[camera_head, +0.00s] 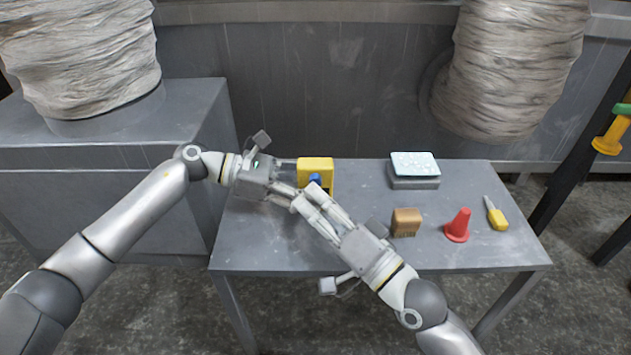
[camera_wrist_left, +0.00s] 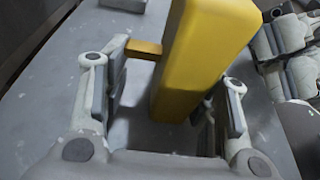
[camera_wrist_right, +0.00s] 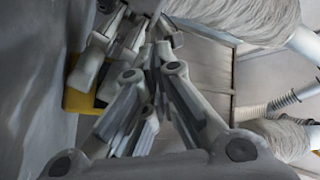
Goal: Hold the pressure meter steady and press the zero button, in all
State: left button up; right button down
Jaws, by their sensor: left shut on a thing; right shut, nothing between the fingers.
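The yellow pressure meter (camera_head: 316,163) stands upright on the grey table, left of the middle, with a blue part (camera_head: 315,180) on its front. It fills the middle of the left wrist view (camera_wrist_left: 205,50). My left gripper (camera_head: 296,180) is shut on the meter from the left, with fingers on either side of its lower body. My right gripper (camera_head: 306,194) is shut and empty, its fingertips just in front of the meter, close to the blue part. I cannot tell whether they touch it. The right wrist view shows only a yellow edge of the meter (camera_wrist_right: 80,100), and the zero button is not distinguishable.
A grey box with a pale blue top (camera_head: 414,165) is at the back. The front-left table area is clear.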

jog(key=shift+w, duration=0.5)
dwell(0.6)
dwell(0.3)
jog(key=shift+s, duration=0.95)
jog(key=shift+s, duration=2.55)
pick_arm(q)
jog(key=o, duration=0.9)
jog(key=shift+c, duration=0.2)
